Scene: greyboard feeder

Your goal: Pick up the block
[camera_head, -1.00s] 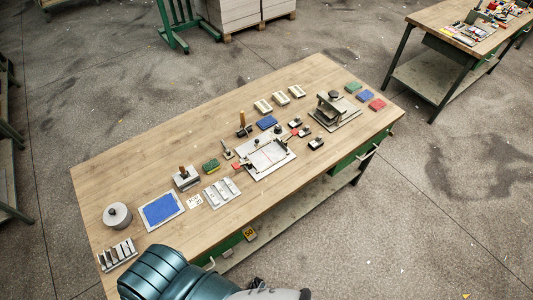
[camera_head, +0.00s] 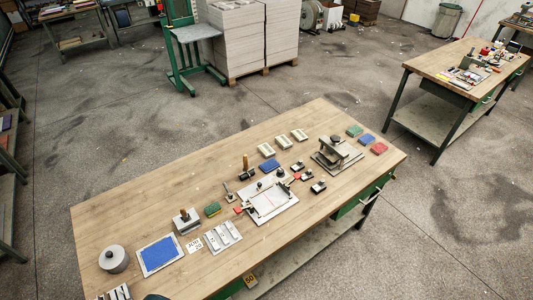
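Several block-like things lie on the wooden workbench (camera_head: 120,200), and I cannot tell which one is the task's block. A grey metal block with a brown knob (camera_head: 186,220) stands left of the middle. Right of it lies a small green and yellow block (camera_head: 212,209). Three cream blocks (camera_head: 283,142) lie in a row at the back. A metal plate with slotted bars (camera_head: 222,236) lies in front. Neither gripper is in view.
A fixture plate (camera_head: 268,202) and a press (camera_head: 337,154) stand on the bench. A blue mat (camera_head: 160,254) and a round grey weight (camera_head: 114,259) are at the left. The back left of the bench top is clear. A second table (camera_head: 455,66) stands at the right.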

